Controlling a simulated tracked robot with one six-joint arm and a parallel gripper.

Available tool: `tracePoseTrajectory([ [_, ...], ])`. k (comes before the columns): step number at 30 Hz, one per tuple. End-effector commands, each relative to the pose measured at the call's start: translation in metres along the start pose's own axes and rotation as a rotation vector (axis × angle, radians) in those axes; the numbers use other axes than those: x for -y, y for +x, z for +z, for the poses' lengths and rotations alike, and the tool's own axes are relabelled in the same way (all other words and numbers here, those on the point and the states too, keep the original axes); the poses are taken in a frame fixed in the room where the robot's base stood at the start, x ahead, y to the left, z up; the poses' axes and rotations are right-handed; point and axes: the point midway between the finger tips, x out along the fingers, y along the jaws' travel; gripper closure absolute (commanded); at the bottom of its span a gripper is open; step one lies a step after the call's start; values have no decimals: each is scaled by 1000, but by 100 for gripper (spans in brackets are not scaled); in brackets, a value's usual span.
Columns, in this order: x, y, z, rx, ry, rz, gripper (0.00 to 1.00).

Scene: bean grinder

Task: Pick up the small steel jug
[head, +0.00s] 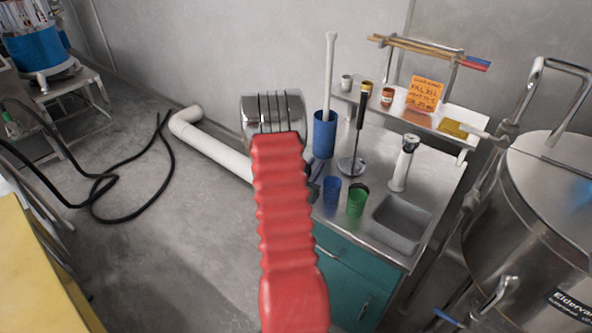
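A small grey, metal-looking vessel (346,82) stands at the left end of the raised shelf behind the worktop. It may be the small steel jug, but it is too small to make out a handle or spout. My red ribbed arm with its chrome joint rises through the middle of the head view and covers the left part of the worktop. My gripper's fingertips cannot be made out; the arm appears to hide them.
The steel worktop (433,172) over teal cabinets holds a tall blue container (325,134), a blue cup (331,191), a green cup (357,199), a white-handled tool (403,163) and a sink (401,223). A large steel tank (530,215) stands right. Black hose (100,186) lies on the floor.

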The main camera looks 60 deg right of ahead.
Motion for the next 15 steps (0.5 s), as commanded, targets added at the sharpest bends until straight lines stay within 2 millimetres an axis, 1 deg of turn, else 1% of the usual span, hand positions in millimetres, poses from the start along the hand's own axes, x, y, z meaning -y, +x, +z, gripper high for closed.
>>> tracePoseTrajectory([
  [15,0,0,0,1,0,0,80],
])
